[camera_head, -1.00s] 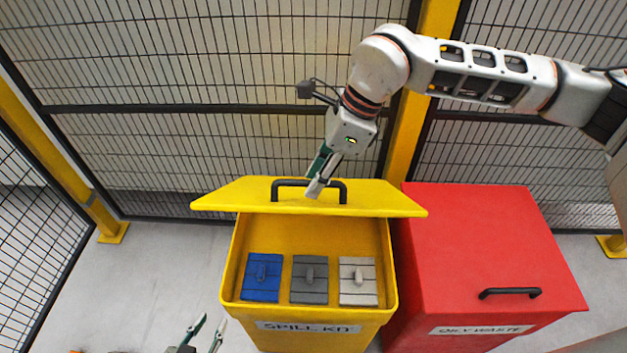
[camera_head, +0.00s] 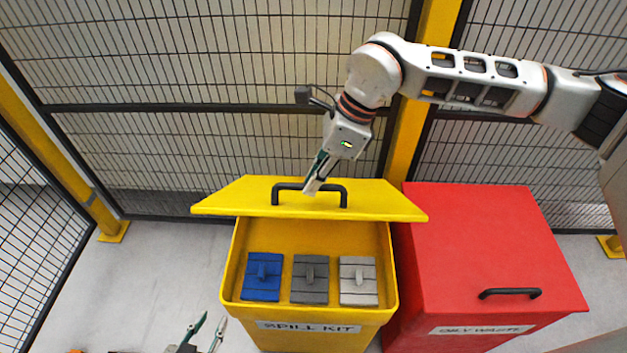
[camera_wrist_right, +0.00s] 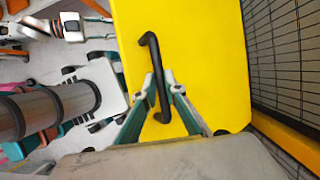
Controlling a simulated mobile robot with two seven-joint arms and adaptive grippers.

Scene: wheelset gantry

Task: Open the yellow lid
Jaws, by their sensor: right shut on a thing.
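The yellow lid (camera_head: 370,196) of the spill kit bin stands raised at the back of the yellow bin (camera_head: 232,265), leaving the bin's inside in view. Its black handle (camera_head: 344,192) faces up. My right gripper (camera_head: 312,188) comes down from the upper right and is shut on the handle. In the right wrist view the fingers (camera_wrist_right: 160,90) close around the middle of the black handle (camera_wrist_right: 153,60) on the yellow lid (camera_wrist_right: 205,50). My left gripper (camera_head: 205,325) is low at the bottom edge, in front of the bin and empty, with its fingertips apart.
A blue block (camera_head: 262,277), a dark grey block (camera_head: 309,280) and a light grey block (camera_head: 357,281) sit inside the yellow bin. A red bin with a closed lid (camera_head: 480,235) stands right beside it. Mesh fencing (camera_head: 200,60) runs close behind. Grey floor is free at the left.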

